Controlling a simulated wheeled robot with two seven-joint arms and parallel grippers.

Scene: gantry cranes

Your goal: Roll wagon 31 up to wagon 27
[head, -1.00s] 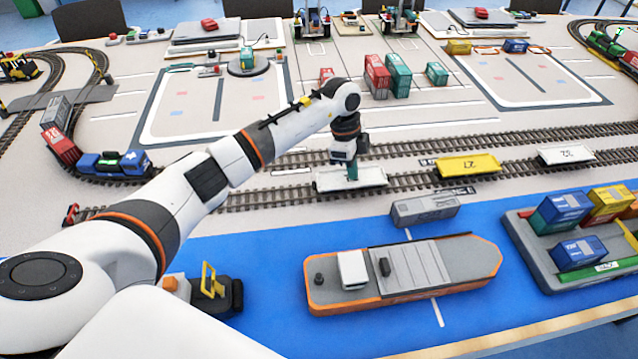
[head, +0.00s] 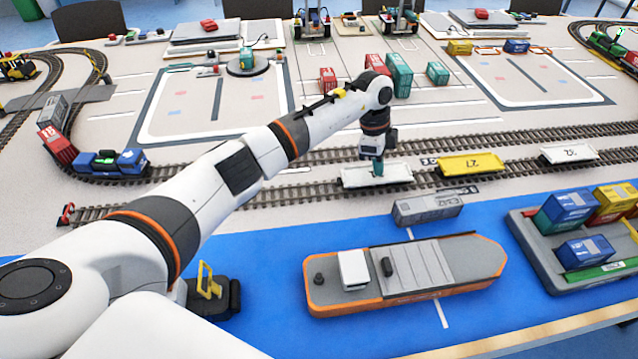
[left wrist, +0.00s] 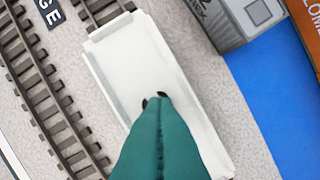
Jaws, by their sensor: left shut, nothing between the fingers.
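A white flat wagon (head: 352,180) stands on the near rail track, its number not readable; by position I take it as wagon 31. The yellow wagon 27 (head: 472,165) stands to its right on the same track, with a short gap of track between them. My left gripper (head: 378,170) is shut with nothing in it, its fingertips down in the white wagon's bed. In the left wrist view the green fingers (left wrist: 158,98) reach over the wagon's pale bed (left wrist: 128,60); whether they touch it I cannot tell. My right gripper is out of view.
Another white wagon (head: 568,154) stands farther right on the track. A grey container (head: 428,209) lies on the near side, by the blue area, close to the track. An orange-edged ship (head: 405,275) and a container barge (head: 530,240) lie nearer. A second track runs behind.

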